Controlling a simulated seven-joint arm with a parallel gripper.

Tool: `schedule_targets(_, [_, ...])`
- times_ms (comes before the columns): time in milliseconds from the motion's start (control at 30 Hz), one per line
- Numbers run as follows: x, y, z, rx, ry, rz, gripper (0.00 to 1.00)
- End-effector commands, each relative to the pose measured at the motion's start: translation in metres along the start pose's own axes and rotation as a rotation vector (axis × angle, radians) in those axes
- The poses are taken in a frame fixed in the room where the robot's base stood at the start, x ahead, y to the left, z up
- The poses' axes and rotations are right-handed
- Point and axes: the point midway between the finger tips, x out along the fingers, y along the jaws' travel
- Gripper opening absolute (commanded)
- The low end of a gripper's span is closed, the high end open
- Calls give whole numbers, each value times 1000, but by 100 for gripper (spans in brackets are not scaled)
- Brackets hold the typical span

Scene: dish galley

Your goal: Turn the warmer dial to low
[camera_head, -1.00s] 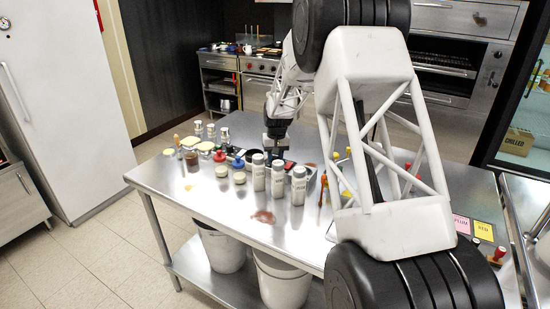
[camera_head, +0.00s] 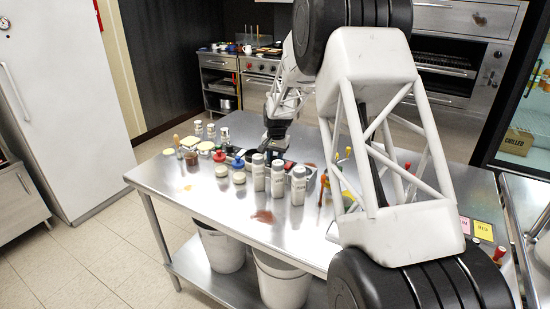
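My gripper (camera_head: 274,152) is low over the steel table (camera_head: 205,250), behind the grey-white bottles and to the right of the blue-topped jar. Its fingertips are partly hidden by the bottles and too small to tell open from shut. A dark, low object with a reddish part lies right at the gripper, mostly hidden; I cannot tell whether it is the warmer. No dial can be made out on it. A stove (camera_head: 260,68) at the back has red knobs on its front, but I cannot tell if any of it is the warmer.
Several grey-white bottles (camera_head: 277,180) stand in front of my gripper. A red-topped jar (camera_head: 220,163) and a blue-topped jar (camera_head: 238,170) stand to their left. Brown spills (camera_head: 264,217) mark the table. White bins (camera_head: 283,283) stand below.

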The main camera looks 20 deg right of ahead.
Motion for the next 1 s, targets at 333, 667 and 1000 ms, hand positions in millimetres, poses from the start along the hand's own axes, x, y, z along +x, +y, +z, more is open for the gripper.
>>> schedule_targets(333, [1,0,1,-2,-2,1,53])
schedule_targets(667, [0,0,0,-2,-1,0,57])
schedule_targets(1000, [-24,0,0,-2,2,-1,57])
